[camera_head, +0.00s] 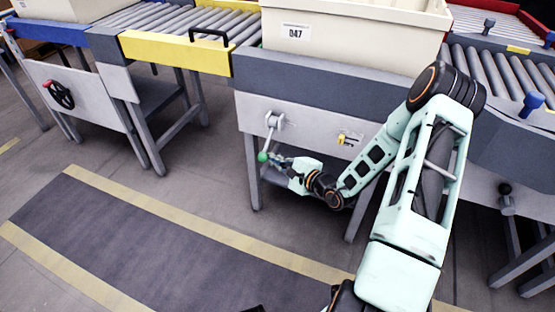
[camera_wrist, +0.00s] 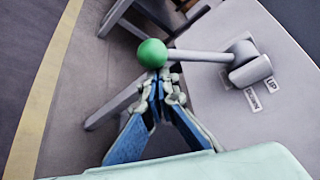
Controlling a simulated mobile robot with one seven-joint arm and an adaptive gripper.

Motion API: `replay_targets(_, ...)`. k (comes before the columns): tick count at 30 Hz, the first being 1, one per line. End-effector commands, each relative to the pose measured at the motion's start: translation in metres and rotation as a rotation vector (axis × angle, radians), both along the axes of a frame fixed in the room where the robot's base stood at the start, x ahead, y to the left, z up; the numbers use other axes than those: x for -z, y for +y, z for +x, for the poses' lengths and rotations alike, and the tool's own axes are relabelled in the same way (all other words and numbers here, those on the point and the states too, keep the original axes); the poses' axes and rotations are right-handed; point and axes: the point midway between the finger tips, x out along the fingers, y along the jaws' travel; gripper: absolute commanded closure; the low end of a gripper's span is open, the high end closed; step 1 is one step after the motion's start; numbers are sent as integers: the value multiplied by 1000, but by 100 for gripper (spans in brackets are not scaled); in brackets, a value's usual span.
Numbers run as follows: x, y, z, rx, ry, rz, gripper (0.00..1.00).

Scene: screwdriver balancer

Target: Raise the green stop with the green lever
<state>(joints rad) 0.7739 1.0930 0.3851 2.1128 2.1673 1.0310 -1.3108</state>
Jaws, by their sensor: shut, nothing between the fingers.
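The green lever has a green ball knob (camera_head: 262,157) on a grey arm that hangs down from its pivot (camera_head: 275,121) on the front panel of the conveyor. In the wrist view the green knob (camera_wrist: 152,53) is at the end of the grey lever arm (camera_wrist: 200,56), near a plate marked UP and another word. My gripper (camera_head: 271,160) is beside the knob, to its right in the head view. In the wrist view my gripper (camera_wrist: 160,78) has its fingertips together just below the knob and arm, with nothing between them. Whether they touch the lever is unclear. I cannot make out the green stop.
A cream bin (camera_head: 355,38) labelled 047 stands on the conveyor above. A yellow switch (camera_head: 349,138) is on the same panel, right of the lever. A conveyor leg (camera_head: 252,175) stands close behind the knob. The floor in front is clear.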

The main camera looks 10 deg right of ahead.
Motion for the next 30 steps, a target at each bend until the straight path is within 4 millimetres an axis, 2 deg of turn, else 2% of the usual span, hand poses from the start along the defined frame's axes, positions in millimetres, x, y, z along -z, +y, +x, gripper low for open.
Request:
replay_targets(13, -2, 1, -1, 0, 3, 3, 100)
replay_targets(30, -18, 8, -8, -4, 105, 77, 100)
